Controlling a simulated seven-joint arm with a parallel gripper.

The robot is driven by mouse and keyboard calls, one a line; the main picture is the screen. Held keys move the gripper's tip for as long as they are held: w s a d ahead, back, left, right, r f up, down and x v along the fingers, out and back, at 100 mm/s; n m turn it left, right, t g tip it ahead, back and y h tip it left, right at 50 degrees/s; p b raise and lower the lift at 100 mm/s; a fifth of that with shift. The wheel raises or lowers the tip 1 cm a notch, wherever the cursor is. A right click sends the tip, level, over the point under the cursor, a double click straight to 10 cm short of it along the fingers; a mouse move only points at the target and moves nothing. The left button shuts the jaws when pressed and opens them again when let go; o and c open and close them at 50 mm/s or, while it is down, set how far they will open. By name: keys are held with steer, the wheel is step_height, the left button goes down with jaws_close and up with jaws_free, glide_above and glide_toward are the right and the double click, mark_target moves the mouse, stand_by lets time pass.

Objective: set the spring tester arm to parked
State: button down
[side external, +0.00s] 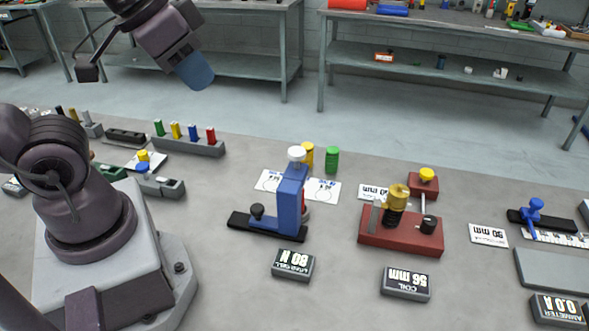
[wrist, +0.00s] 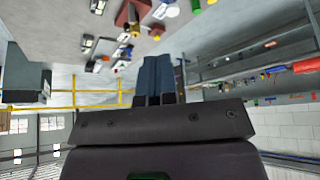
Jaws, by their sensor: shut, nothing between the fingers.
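My gripper (side external: 195,70) is high at the upper left in the side external view, well above and away from the bench devices. In the wrist view its two blue fingers (wrist: 158,78) are together and empty. A red-based device (side external: 400,238) carries a brass coil part (side external: 396,196), a dark knob (side external: 428,224) and a thin pale rod. A blue upright (side external: 291,198) with a white knob (side external: 296,153) stands on a black base (side external: 247,225). No label names the spring tester, so I cannot tell which device it is, nor its arm's setting.
A load cell readout (side external: 293,265) shows 80 N and a coil readout (side external: 406,283) shows 56 mm. Green and yellow cylinders (side external: 332,160) stand behind the blue upright. A rack of coloured pegs (side external: 188,146) is at left.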

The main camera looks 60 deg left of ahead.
stand_by(0.4)
steer(key=c, duration=1.4)
jaws_free()
steer(key=shift+a+f, duration=0.1)
steer(key=shift+f, duration=0.05)
steer(key=o, duration=0.6)
steer(key=f+g, duration=0.1)
steer(key=w+a+f+n, duration=0.1)
steer(key=shift+a+f+g, duration=0.15)
steer(key=shift+f+g, duration=0.2)
steer(key=shift+g, duration=0.05)
steer(key=n+g+h, duration=0.4)
steer(key=n+h, duration=0.1)
steer(key=n, duration=1.2)
glide_toward(257, 207)
steer(key=shift+y, duration=0.3)
steer(key=x, duration=0.9)
